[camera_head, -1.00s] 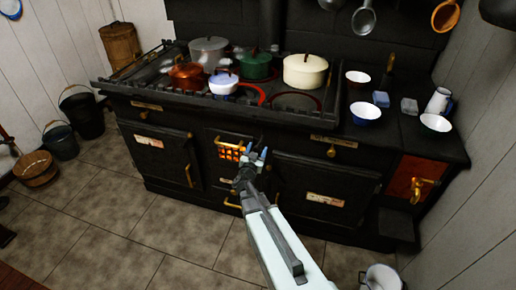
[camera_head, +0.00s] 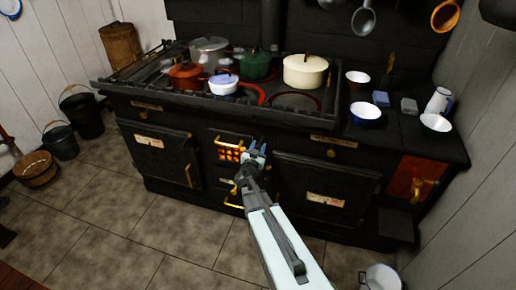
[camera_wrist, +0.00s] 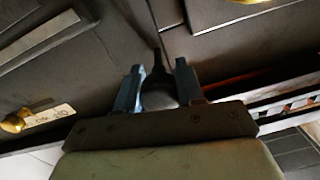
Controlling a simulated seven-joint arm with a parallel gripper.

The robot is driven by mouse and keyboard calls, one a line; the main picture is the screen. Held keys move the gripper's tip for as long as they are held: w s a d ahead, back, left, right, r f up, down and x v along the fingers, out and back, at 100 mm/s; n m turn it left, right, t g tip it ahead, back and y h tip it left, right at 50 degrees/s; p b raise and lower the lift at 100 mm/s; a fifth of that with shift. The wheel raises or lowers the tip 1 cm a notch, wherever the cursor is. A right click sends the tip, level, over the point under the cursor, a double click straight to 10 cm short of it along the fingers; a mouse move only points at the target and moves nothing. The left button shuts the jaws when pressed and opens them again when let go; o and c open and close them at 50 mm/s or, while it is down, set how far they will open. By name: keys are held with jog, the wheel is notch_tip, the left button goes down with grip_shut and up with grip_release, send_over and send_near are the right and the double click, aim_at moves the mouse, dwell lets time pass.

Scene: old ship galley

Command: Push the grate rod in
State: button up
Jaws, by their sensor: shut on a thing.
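My gripper (camera_head: 257,147) is at the front of the black range, just right of the glowing fire grate (camera_head: 229,154). In the wrist view my gripper (camera_wrist: 159,69) has its two blue fingers on either side of a dark rounded knob, the end of the grate rod (camera_wrist: 160,98). The fingers are shut on it. A thin dark stem runs from the knob up between the fingertips toward the stove front. In the head view the rod is hidden behind my fingers and wrist, so how far it sticks out cannot be told there.
Oven doors (camera_head: 160,153) with brass handles flank the grate. A brass handle (camera_head: 233,204) sits low under it. Several pots, including a cream pot (camera_head: 305,72), stand on top. A white pail (camera_head: 381,278) is on the floor at right.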

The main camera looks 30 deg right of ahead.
grip_shut()
jog(key=shift+x, duration=1.6)
jog(key=o, duration=0.8)
grip_release()
jog(key=shift+s, duration=0.15)
jog(key=v, duration=1.4)
